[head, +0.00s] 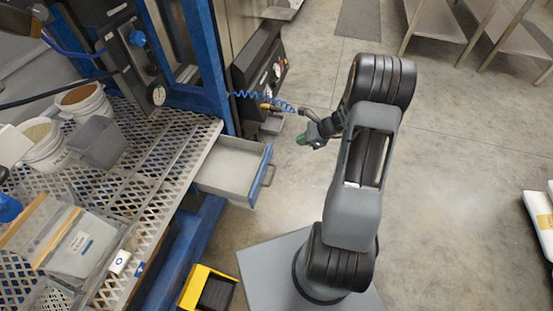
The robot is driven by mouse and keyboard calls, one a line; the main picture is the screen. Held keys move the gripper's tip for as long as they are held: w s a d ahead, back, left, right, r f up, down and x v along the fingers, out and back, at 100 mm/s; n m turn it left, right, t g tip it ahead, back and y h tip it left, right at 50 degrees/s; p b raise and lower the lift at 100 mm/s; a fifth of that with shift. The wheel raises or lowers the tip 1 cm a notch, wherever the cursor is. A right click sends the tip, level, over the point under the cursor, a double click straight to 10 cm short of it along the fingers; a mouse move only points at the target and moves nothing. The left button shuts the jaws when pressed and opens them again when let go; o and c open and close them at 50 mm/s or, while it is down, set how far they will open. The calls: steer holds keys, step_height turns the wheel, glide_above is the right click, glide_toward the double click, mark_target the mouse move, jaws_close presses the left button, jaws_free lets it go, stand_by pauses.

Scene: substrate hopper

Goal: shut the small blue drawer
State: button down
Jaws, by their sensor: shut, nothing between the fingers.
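The small blue drawer (262,178) is pulled out from under the right edge of the perforated metal bench. Its grey inside looks empty, and a dark bar handle stands on its blue front, facing right. My gripper (302,140) is shut and empty. In the picture it is up and to the right of the drawer front, apart from it. How high my gripper is over the floor is hard to tell.
The perforated bench (170,172) holds white buckets (86,103), a grey bin (98,142) and bags. A yellow-and-black box (208,290) lies below the drawer. A coiled blue hose (262,97) hangs beyond my gripper. The floor at right is open.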

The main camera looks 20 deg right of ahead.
mark_target(270, 151)
steer(key=shift+m, duration=0.7)
steer(key=shift+w+d+b+x, duration=0.2)
steer(key=shift+b+x, duration=0.7)
steer(key=shift+x, duration=1.5)
steer(key=shift+w+a+b+x, duration=0.2)
steer(key=shift+b+x, duration=0.7)
steer(key=shift+x, duration=1.45)
steer(key=shift+w+d+b+x, duration=0.25)
steer(key=shift+b+x, duration=0.65)
steer(key=shift+x, duration=1.5)
steer(key=shift+r, duration=0.2)
